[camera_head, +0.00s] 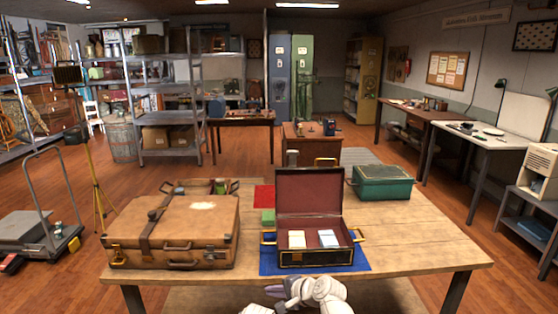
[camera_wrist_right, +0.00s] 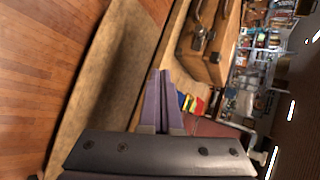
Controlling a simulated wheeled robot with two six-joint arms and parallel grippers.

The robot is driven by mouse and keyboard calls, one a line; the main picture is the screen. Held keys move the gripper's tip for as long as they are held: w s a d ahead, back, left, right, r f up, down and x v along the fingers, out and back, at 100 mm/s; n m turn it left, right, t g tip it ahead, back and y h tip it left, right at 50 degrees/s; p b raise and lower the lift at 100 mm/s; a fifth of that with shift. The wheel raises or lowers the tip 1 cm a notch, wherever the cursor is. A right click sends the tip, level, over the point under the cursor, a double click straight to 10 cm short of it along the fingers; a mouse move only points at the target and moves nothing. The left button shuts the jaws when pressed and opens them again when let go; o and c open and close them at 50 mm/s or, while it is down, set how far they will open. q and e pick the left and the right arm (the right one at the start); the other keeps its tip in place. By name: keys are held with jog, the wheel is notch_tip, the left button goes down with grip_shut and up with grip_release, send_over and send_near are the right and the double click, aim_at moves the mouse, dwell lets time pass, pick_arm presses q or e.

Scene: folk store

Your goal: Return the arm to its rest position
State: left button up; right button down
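My right arm reaches in at the bottom centre of the head view, with its gripper (camera_head: 281,291) low at the table's near edge. In the right wrist view, the two purple fingers (camera_wrist_right: 163,100) lie close together, shut with nothing visible between them. The wooden table (camera_head: 415,235) lies just beyond. On it stands an open black case (camera_head: 308,192) with a red lining and two small packs inside, on a blue mat (camera_head: 267,265). My left gripper does not show.
A brown suitcase (camera_head: 190,225) fills the table's left side; it also shows in the wrist view (camera_wrist_right: 205,65). A green box (camera_head: 382,183) stands at the back right. The table's right front is clear. A platform trolley (camera_head: 40,232) stands on the floor at left.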

jog(key=s+f+n+g+h, duration=0.3)
jog(key=s+f+n+g, duration=0.25)
jog(key=s+n, duration=0.4)
jog(key=s+d+f+n+g+h+p, duration=0.1)
jog(key=s+d+n+h, duration=0.4)
jog(key=s, duration=0.6)
jog(key=shift+d+f+g+h+p, duration=0.3)
jog(key=shift+d+g+h, duration=0.45)
jog(key=shift+d, duration=0.2)
